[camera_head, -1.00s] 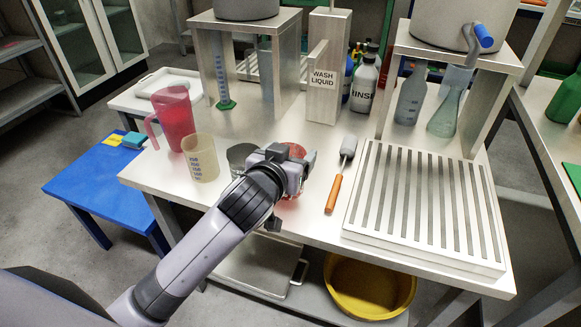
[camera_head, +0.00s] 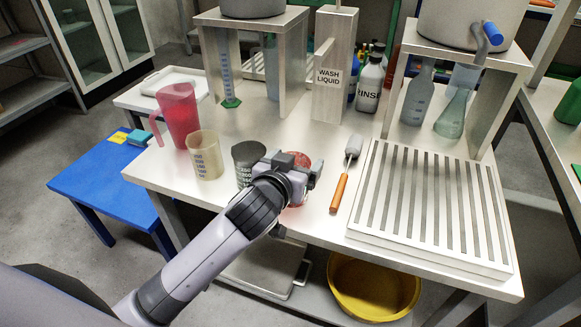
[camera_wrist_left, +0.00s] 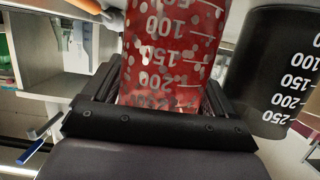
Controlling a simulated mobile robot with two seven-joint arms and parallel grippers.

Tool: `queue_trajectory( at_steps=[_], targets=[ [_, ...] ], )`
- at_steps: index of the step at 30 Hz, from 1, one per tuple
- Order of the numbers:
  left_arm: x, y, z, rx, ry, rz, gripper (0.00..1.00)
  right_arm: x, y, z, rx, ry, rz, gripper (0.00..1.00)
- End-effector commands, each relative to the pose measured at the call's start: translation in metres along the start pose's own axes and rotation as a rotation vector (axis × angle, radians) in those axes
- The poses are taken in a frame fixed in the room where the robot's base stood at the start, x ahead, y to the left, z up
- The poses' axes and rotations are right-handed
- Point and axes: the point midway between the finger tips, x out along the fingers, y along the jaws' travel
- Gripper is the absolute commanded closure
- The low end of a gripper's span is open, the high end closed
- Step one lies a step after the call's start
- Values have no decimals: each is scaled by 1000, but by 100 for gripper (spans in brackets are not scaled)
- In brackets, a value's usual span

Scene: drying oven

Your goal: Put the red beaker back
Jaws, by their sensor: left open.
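The red beaker (camera_wrist_left: 172,50), with white volume marks and pale spots, is close in the left wrist view, between my left gripper's fingers (camera_wrist_left: 160,96). Its marks read upside down there. In the head view, the red beaker (camera_head: 303,159) stands near the table's front edge, mostly hidden by my left gripper (camera_head: 293,172). The fingers are open on either side of it; contact cannot be told. My right gripper is not in view.
A dark beaker (camera_head: 248,158) stands just left of my gripper. A cream beaker (camera_head: 206,160) and red jug (camera_head: 178,112) are farther left. An orange-handled brush (camera_head: 339,192) and slatted rack (camera_head: 430,205) lie to the right. A wash-liquid stand (camera_head: 333,95) is behind.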

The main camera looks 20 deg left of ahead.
Motion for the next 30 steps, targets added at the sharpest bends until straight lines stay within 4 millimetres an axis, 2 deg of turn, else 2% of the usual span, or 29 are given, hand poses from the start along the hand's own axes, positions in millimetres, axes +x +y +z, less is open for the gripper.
queue_trajectory(
  at_steps=[5, 15, 21, 27, 29, 30],
  targets=[
    [-16, 0, -2, -1, 0, 2, 14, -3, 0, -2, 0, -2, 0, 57],
    [-77, 0, -2, -1, 0, 1, 14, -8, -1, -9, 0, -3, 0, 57],
    [-106, 0, -1, -2, -1, 1, 14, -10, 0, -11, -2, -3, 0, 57],
    [-119, 0, 1, 2, -5, 2, 14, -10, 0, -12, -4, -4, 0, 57],
    [-119, 0, 11, 7, -24, 12, 14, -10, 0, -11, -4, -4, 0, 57],
    [-118, 1, 23, 17, -46, 24, 14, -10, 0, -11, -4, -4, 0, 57]
  ],
)
